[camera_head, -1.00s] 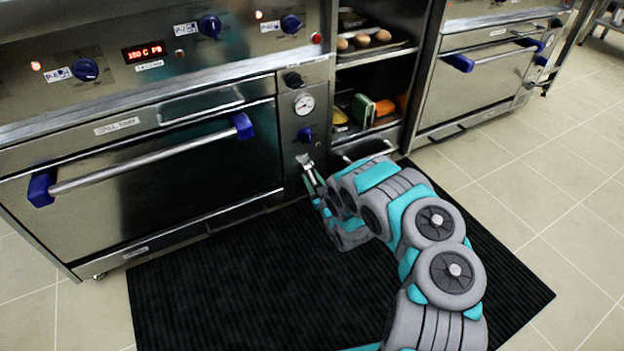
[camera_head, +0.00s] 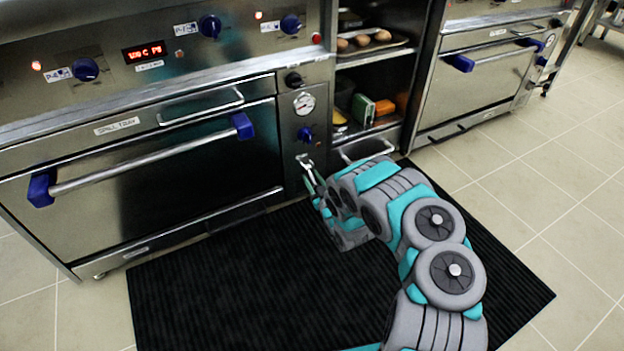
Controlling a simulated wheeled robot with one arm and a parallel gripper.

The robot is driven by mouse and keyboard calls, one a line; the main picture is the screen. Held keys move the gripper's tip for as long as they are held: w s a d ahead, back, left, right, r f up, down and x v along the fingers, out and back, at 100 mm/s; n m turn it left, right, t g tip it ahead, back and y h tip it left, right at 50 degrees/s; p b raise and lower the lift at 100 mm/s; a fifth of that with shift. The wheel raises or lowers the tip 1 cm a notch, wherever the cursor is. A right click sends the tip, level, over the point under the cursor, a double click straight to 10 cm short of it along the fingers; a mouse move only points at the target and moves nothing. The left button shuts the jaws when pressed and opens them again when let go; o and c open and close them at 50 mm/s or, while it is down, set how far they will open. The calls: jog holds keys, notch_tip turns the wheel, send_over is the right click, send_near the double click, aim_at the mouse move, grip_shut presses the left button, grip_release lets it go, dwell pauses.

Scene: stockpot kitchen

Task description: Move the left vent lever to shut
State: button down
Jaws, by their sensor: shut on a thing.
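The left oven's narrow side panel carries a small pale metal lever (camera_head: 302,157), low down below the blue knob. I take this to be the left vent lever; most of it is hidden by my gripper, and its exact setting cannot be read. My gripper (camera_head: 308,170) is at the panel, at the end of my grey and teal arm. It is shut on the lever, though the fingers are small and partly hidden by the arm.
Above the lever are a blue knob (camera_head: 305,134), a round gauge (camera_head: 304,103) and a black knob (camera_head: 293,80). The left oven door's bar handle (camera_head: 145,165) juts out on the left. Open shelves (camera_head: 362,137) stand to the right. A black mat (camera_head: 230,280) covers the floor.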

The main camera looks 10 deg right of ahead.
aim_at(313, 178)
jog(key=shift+r, duration=0.15)
jog(key=g+p, duration=0.1)
jog(key=r+g+p, duration=0.1)
jog(key=p, duration=0.1)
jog(key=shift+s+r+g+h, duration=0.1)
jog(key=shift+s+g+h, duration=0.2)
jog(key=shift+g, duration=0.1)
jog(key=r+g+p, duration=0.1)
jog(key=g+p, duration=0.1)
jog(key=g+h+p, duration=0.1)
jog(key=p, duration=0.2)
jog(key=shift+s+d+r+n+g, duration=0.1)
jog(key=shift+r+n+g, duration=0.2)
jog(key=shift+r+g, duration=0.1)
jog(key=g+p, duration=0.2)
jog(key=p, duration=0.1)
jog(key=shift+r+h, duration=0.25)
jog(key=shift+h, duration=0.05)
jog(key=shift+s+g+p, duration=0.1)
jog(key=shift+g+p, duration=0.4)
jog(key=shift+p, duration=0.65)
jog(key=shift+f, duration=0.1)
jog(key=c, duration=0.5)
grip_release()
